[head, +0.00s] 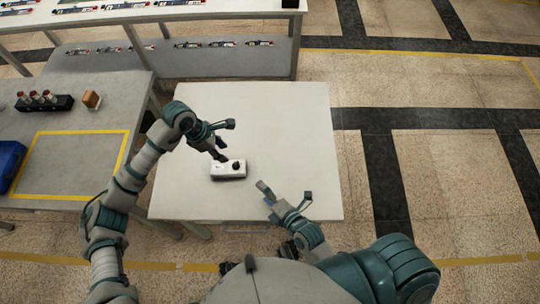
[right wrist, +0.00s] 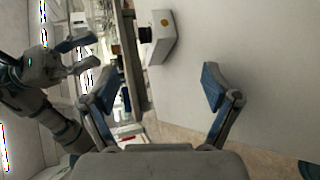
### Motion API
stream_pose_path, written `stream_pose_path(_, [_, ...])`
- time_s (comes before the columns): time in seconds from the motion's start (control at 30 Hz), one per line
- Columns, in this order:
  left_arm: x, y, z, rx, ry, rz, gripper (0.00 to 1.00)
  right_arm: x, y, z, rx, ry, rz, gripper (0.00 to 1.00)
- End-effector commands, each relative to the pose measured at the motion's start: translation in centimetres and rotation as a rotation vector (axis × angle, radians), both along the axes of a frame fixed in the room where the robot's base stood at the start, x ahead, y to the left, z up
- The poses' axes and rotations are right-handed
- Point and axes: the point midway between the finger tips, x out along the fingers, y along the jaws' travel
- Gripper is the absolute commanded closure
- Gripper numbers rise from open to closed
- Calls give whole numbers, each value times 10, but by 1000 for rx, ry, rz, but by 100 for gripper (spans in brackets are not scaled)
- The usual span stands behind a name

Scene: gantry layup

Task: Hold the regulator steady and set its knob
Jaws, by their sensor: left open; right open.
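The regulator, a small white box (head: 222,174) with a black knob (head: 236,166), lies on the white table. In the right wrist view the regulator (right wrist: 164,36) shows near the top with its dark knob (right wrist: 145,34) on the left. My left gripper (head: 225,141) is open just behind the regulator, one finger close to its back edge; I cannot tell whether they touch. It also shows open in the right wrist view (right wrist: 78,55). My right gripper (head: 285,195) is open and empty, to the right and in front of the regulator, apart from it. Its fingers (right wrist: 155,95) spread wide in the wrist view.
The white table (head: 295,120) is otherwise clear. On the left bench stand a black rack (head: 45,104) with several red-topped pieces, a tan block (head: 92,99) and a blue bin (head: 10,165). A shelf (head: 200,62) with small parts runs behind.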

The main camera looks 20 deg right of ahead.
Motion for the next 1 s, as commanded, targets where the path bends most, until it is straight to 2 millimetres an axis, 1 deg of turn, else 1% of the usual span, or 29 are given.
stream_pose_path(0.03, [0, 1, 0, -1, 0, 1, 58, 22, -15, 13, -64, -113, -35, 12])
stream_pose_path(0.07, [0, 2, 0, -1, 0, 1, 58, 35, -23, 23, -102, -192, -54, 12])
stream_pose_path(0.1, [0, 2, 0, -2, 0, 1, 58, 50, -32, 39, -153, -304, -68, 12])
stream_pose_path(0.17, [0, 2, 0, -1, 0, 1, 58, 67, -40, 66, -225, -480, -65, 12])
stream_pose_path(0.2, [0, 1, 0, -1, 0, 1, 58, 76, -42, 84, -271, -600, -44, 12])
stream_pose_path(0.27, [0, 0, 0, 1, -1, 0, 58, 84, -39, 108, -342, -772, 16, 12])
stream_pose_path(0.3, [-1, 0, 0, 1, -1, 0, 58, 86, -34, 121, -390, -880, 73, 12])
stream_pose_path(0.37, [-1, 0, 0, 2, -1, 0, 58, 87, -23, 133, -466, -1027, 186, 12])
stream_pose_path(0.4, [-1, -1, 0, 2, -1, 0, 58, 87, -16, 136, -520, -1108, 277, 12])
stream_pose_path(0.47, [-1, -2, 0, 3, -1, 0, 58, 85, -7, 132, -604, -1203, 432, 12])
stream_pose_path(0.53, [-1, -2, 0, 4, -2, 0, 58, 85, -2, 117, -704, -1262, 624, 12])
stream_pose_path(0.63, [-1, -1, 1, 2, -1, 0, 58, 89, -7, 88, -844, -1259, 878, 12])
stream_pose_path(0.7, [-1, 0, 1, 1, -1, 0, 58, 94, -18, 69, -926, -1217, 1020, 12])
stream_pose_path(0.83, [-1, 1, 1, 0, -2, 1, 58, 101, -39, 44, -1030, -1123, 1190, 12])
stream_pose_path(0.9, [-1, 2, 1, -1, -2, 1, 58, 102, -45, 38, -1055, -1092, 1232, 12])
stream_pose_path(1.0, [-1, 2, 1, -2, -2, 1, 58, 103, -49, 34, -1070, -1071, 1256, 12])
